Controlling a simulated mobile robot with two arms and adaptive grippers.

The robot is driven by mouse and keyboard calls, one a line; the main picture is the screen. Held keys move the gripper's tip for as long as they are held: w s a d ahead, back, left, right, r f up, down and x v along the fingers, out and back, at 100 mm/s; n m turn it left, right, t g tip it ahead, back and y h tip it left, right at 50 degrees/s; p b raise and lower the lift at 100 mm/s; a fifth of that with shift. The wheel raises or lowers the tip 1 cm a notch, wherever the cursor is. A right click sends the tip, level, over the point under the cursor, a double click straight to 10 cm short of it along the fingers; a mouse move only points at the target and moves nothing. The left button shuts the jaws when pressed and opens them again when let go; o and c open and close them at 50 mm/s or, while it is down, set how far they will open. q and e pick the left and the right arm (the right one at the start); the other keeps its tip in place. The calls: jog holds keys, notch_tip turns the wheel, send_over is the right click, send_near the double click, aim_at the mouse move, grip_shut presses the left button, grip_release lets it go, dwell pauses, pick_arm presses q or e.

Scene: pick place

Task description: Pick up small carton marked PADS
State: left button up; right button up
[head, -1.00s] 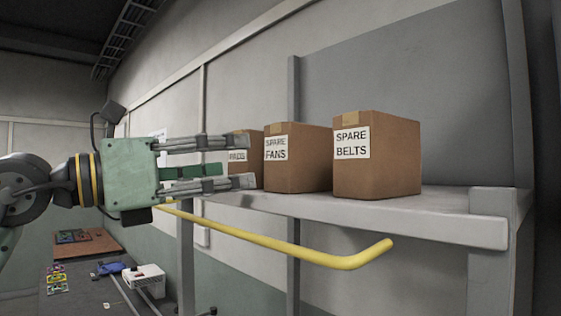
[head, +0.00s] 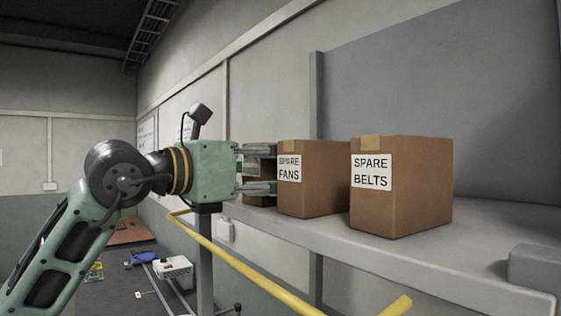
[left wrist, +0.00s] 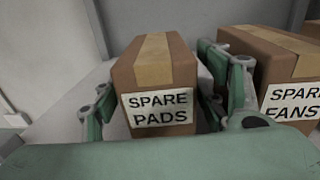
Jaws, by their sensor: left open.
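The small carton marked SPARE PADS (left wrist: 156,80) is a brown box with tan tape and a white label, upright on the grey shelf (head: 395,250). In the left wrist view it stands between the fingers of my left gripper (left wrist: 160,95). The left finger is apart from its side; the right finger is close to it, and I cannot tell whether it touches. In the head view my left gripper (head: 270,169) hides most of the carton (head: 259,201). The gripper is open. My right gripper is not in view.
The SPARE FANS carton (head: 314,180) stands just right of the PADS carton, close to my right-hand finger. The SPARE BELTS carton (head: 405,195) is further right. A yellow rail (head: 245,263) runs along the shelf front. A white box (head: 173,268) sits lower left.

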pick_arm(q)
jog(key=shift+c, duration=1.2)
jog(key=c, duration=1.1)
jog(key=shift+c, duration=0.4)
jog(key=shift+r, duration=0.1)
